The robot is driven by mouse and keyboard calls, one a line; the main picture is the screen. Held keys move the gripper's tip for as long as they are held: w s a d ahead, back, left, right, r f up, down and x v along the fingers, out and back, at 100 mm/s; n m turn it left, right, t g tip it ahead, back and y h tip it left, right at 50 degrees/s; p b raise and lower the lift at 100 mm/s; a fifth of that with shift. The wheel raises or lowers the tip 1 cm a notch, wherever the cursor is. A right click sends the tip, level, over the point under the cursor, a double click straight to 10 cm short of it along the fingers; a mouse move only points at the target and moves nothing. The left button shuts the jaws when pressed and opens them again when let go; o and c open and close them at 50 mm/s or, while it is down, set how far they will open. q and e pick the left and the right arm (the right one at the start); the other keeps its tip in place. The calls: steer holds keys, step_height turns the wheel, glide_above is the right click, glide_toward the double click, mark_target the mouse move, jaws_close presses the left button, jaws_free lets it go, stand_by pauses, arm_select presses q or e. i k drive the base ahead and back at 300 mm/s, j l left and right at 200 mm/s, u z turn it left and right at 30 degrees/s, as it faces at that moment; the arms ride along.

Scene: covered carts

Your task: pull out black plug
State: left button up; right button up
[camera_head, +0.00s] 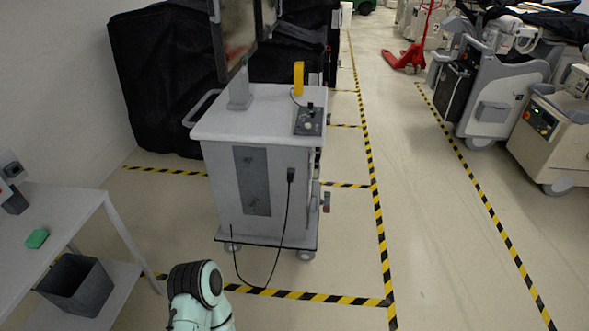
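The black plug (291,175) sits on the front panel of a white wheeled cart (225,190), right of a dark grey vertical panel. A thin black cable hangs from it, loops down near the floor and rises again at the cart's lower left. Part of my arm, pale green with a dark joint, shows at the bottom of the head view, well below and left of the plug. No gripper fingers show in the view.
A white table (60,215) stands at the left with a green block (37,238) on top and a dark grey bin (76,285) on its lower shelf. Black-covered equipment (150,75) stands behind the cart. The floor right of the cart is clear, up to machines (495,85) at the right.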

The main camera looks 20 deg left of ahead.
mark_target(290, 177)
steer(key=i+j, duration=0.2)
steer(key=j, duration=0.15)
steer(key=i+j, duration=0.2)
steer(key=j, duration=0.15)
steer(key=i+j+z, duration=0.1)
steer(key=j, duration=0.25)
steer(key=i+j, duration=0.25)
steer(key=j, duration=0.15)
steer(key=i+j, duration=0.2)
steer(key=j, duration=0.15)
steer(key=i+j, duration=0.15)
steer(key=j, duration=0.25)
steer(key=i+j+z, duration=0.1)
steer(key=j, duration=0.25)
steer(key=i+j, duration=0.25)
steer(key=j, duration=0.15)
